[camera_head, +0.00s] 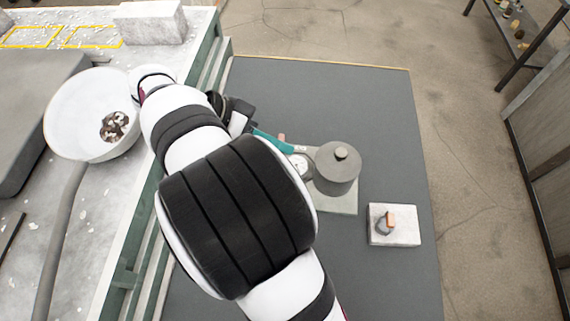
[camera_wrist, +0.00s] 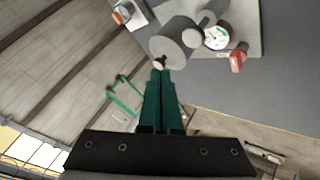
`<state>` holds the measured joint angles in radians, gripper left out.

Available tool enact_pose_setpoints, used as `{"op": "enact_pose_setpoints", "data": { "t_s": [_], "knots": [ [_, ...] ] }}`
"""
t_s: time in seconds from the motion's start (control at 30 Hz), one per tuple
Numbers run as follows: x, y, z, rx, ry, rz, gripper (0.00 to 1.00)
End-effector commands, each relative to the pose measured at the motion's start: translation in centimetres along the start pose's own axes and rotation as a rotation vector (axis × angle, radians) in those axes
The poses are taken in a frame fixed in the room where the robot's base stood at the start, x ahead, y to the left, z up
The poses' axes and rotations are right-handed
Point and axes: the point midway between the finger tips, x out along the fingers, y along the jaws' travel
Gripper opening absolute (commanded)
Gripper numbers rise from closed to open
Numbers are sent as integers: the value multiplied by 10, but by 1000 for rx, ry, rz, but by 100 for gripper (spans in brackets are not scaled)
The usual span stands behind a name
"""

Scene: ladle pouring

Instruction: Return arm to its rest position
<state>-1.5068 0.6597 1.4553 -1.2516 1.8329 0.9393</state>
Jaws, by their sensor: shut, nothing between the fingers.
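My gripper (camera_head: 275,142) shows in the head view as teal fingers just left of a grey lidded cylinder, partly hidden behind my arm. In the wrist view my gripper's dark green fingers (camera_wrist: 160,78) lie together, shut and empty. Their tips appear near the knob of the grey cylinder (camera_wrist: 175,38); I cannot tell the exact gap. The arm reaches up and left from the bottom of the head view, then bends back to the right at the wrist.
The cylinder (camera_head: 338,170) stands on a base plate (camera_head: 335,204) beside a round dial (camera_head: 299,164). A pale block (camera_head: 408,236) with a small copper-coloured piece lies right of it. A white bowl (camera_head: 66,117) with a grey handle (camera_head: 62,235) holds dark debris on the left bench (camera_head: 95,225).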

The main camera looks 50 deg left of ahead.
Motion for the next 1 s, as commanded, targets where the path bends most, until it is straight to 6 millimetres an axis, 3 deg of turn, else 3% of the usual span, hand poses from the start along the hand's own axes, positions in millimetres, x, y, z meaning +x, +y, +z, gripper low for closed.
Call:
{"op": "enact_pose_setpoints", "data": {
  "t_s": [0.67, 0.77, 0.87, 0.9, 0.97, 1.0],
  "knots": [
    [3, 4, -2, 2, -11, 2, 0],
    [25, 41, -18, 19, -119, 18, 0],
    [69, 127, -28, 68, -361, 7, 0],
    [85, 168, -21, 106, -473, -23, 0],
    [101, 224, 2, 186, -624, -98, 0],
    [107, 254, 23, 250, -701, -160, 0]
  ]
}}
